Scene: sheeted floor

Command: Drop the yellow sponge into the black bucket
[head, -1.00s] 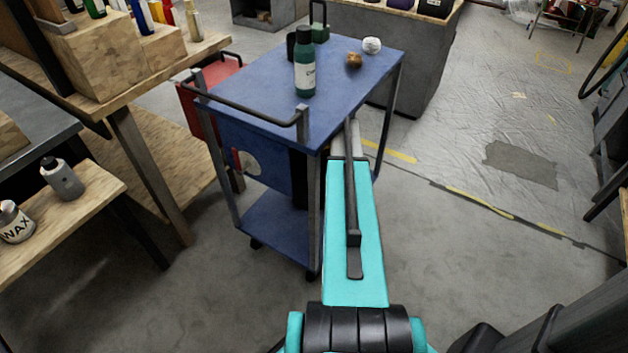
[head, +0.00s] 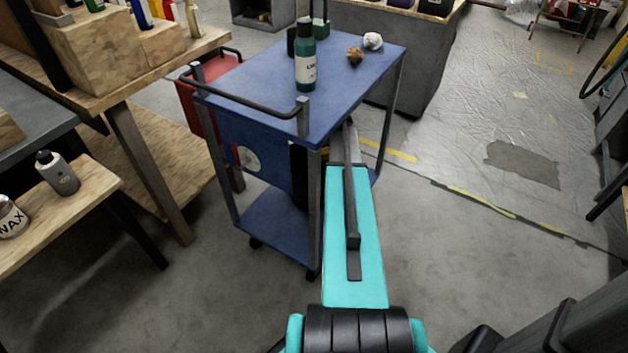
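I cannot make out a yellow sponge or a black bucket in the head view. My turquoise arm reaches forward from the bottom of the picture to the right front leg of a blue trolley (head: 250,98). The far end of the arm is hidden by the trolley, and my gripper does not show. On the trolley's top stand a dark green bottle (head: 305,68) with a white label, a small brown lump (head: 355,56) and a white ball-like thing (head: 373,41).
A wooden bench (head: 90,195) at the left holds a grey bottle (head: 58,174) and a WAX can (head: 10,218). A grey cabinet (head: 408,75) stands behind the trolley. The floor at right is mostly open, with plastic sheeting further back.

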